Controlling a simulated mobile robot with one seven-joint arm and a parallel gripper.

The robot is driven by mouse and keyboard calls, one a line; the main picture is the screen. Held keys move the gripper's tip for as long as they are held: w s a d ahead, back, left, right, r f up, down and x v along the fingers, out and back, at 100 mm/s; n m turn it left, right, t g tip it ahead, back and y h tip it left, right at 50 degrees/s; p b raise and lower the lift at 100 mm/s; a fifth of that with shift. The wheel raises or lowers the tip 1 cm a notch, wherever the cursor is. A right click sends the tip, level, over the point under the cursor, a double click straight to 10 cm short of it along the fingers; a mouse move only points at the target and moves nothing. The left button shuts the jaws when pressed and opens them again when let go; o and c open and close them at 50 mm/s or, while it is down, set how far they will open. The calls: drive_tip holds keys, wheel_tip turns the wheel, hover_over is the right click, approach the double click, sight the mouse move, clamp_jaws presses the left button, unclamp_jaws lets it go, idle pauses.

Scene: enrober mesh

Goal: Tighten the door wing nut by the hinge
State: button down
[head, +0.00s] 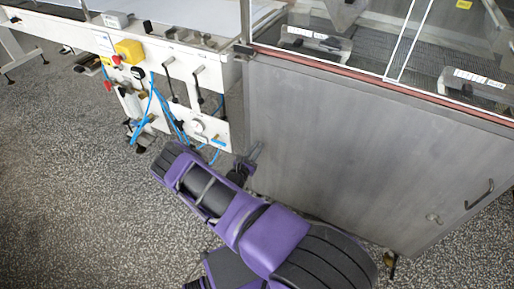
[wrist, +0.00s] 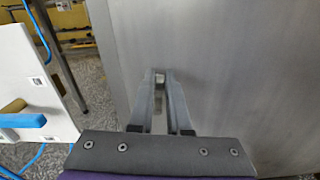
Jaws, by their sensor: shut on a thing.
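The grey metal door panel (head: 350,150) fills the right of the head view, and its left edge shows in the wrist view (wrist: 220,60). My gripper (head: 255,148) is low at the panel's left edge. In the wrist view my gripper (wrist: 159,82) has its fingertips close together against the panel, shut on a small pale metal piece, the wing nut (wrist: 159,77). Only a little of the nut shows between the fingers; its wings and seating are hidden. In the head view the nut cannot be made out. I cannot make out the hinge.
A white machine frame (head: 175,65) with knobs, levers and blue hoses stands close to the left of the door. A handle (head: 480,194) and a small metal fitting (head: 433,218) are at the door's right. Speckled floor (head: 80,200) lies open at left.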

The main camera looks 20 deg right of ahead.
drive_tip(key=shift+s+d+f+m+p, duration=0.2)
drive_tip(key=shift+s+m, duration=0.1)
drive_tip(key=shift+m, duration=1.1)
drive_tip(key=shift+s+d+f+m+p, duration=0.25)
drive_tip(key=shift+s+m, duration=0.1)
drive_tip(key=shift+m, duration=1.05)
drive_tip(key=shift+s+d+f+m+p, duration=0.2)
drive_tip(key=shift+s+m, duration=0.1)
drive_tip(key=shift+m, duration=1.1)
drive_tip(key=m, duration=0.2)
drive_tip(key=f+m, duration=0.1)
drive_tip(key=m, duration=0.1)
drive_tip(key=shift+s+d+p, duration=0.15)
drive_tip(key=shift+s+p, duration=0.05)
drive_tip(key=shift+p, duration=0.2)
drive_tip(key=shift+f+m+p, duration=0.25)
drive_tip(key=shift+m, duration=0.75)
drive_tip(key=shift+f+m+p, duration=0.2)
drive_tip(key=shift+m, duration=0.8)
drive_tip(key=shift+w, duration=0.1)
drive_tip(key=c, duration=0.9)
unclamp_jaws()
drive_tip(key=shift+r, duration=0.1)
